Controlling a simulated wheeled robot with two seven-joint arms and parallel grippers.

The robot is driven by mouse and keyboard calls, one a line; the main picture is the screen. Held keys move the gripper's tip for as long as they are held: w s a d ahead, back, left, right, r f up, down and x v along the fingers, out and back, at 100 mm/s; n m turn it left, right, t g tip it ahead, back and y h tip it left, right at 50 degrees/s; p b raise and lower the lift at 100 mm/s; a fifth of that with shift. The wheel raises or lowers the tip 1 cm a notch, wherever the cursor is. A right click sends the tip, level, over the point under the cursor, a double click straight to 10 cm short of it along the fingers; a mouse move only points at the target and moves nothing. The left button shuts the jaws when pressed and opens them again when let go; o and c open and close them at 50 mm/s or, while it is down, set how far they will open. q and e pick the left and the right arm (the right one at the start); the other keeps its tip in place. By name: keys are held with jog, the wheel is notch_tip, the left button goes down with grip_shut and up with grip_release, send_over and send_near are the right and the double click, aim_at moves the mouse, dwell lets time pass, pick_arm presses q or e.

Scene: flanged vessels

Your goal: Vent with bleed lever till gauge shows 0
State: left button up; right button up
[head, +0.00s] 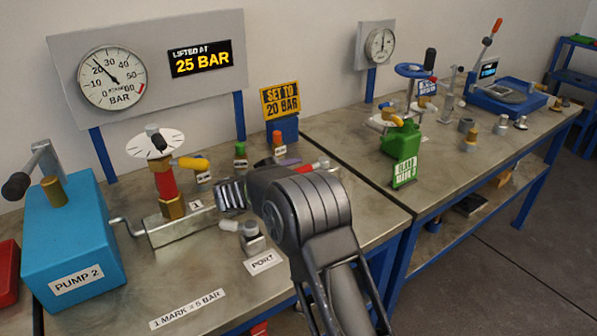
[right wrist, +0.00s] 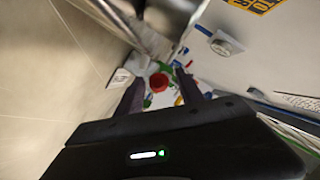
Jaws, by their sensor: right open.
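The gauge (head: 112,77) on the grey panel has its needle pointing up and left, between 20 and 30 and nearer 20. Below it stands a brass and red valve (head: 166,183) with a white marked dial (head: 154,142) on top. A yellow lever (head: 190,163) sticks out to its right; I cannot tell if it is the bleed lever. My right gripper (head: 232,194) is just right of the valve, over the bench, partly hidden by its arm. Its dark fingers (right wrist: 160,90) stand apart in the right wrist view, a red round thing showing beyond them. My left gripper is out of view.
A blue Pump 2 box (head: 75,250) with a grey handle stands left. A capped port (head: 252,240) lies below my right gripper.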

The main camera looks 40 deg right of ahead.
jog(key=shift+c, duration=0.4)
grip_shut()
dwell(1.0)
